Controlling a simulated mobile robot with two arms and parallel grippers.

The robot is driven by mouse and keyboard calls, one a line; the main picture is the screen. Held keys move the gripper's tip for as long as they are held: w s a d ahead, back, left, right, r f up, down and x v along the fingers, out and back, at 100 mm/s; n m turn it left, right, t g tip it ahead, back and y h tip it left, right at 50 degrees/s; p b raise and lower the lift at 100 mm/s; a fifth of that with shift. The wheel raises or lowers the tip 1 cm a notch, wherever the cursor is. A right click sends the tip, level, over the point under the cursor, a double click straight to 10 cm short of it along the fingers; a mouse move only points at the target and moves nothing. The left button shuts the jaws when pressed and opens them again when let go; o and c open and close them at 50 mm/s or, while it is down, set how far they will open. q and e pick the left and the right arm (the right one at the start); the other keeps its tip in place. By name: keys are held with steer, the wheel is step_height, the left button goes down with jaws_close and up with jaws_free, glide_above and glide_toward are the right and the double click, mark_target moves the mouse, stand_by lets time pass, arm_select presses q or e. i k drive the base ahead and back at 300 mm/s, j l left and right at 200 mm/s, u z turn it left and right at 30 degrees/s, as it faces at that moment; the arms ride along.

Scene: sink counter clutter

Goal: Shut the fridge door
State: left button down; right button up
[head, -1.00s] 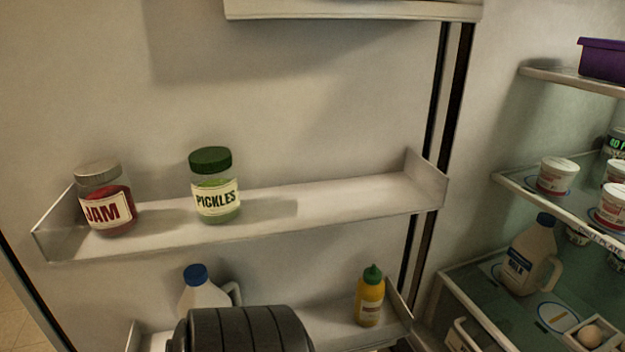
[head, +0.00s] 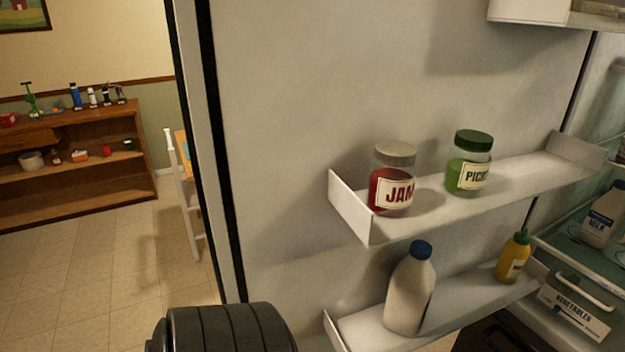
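The fridge door (head: 300,130) stands open and fills the middle of the head view, its inner face toward me. Its free edge, with a dark seal, runs down left of centre. A door shelf (head: 540,186) holds a jam jar (head: 393,180) and a pickles jar (head: 469,163). A lower shelf holds a white bottle (head: 408,290) and a yellow squeeze bottle (head: 513,258). The fridge interior shows at the right edge. A dark ribbed part of mine is at the bottom, in front of the door. Neither gripper can be made out.
Inside the fridge, a milk jug (head: 604,215) stands above a vegetables drawer (head: 573,309). Left of the door, tiled floor (head: 100,270) is open. A wooden shelf unit (head: 75,165) stands against the far wall, and a white folding frame (head: 184,195) stands behind the door edge.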

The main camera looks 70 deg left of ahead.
mark_target(286, 105)
steer(key=k+j+z, duration=0.1)
steer(key=k+j, duration=0.25)
steer(key=j, duration=0.15)
steer(key=k+j, duration=0.35)
steer(key=j, duration=0.15)
steer(key=k+j+z, duration=0.15)
steer(key=k+j, duration=0.2)
steer(key=j, duration=0.15)
steer(key=i+j, duration=0.1)
steer(key=j, duration=0.75)
steer(key=i+j+z, duration=0.1)
steer(key=j, duration=0.7)
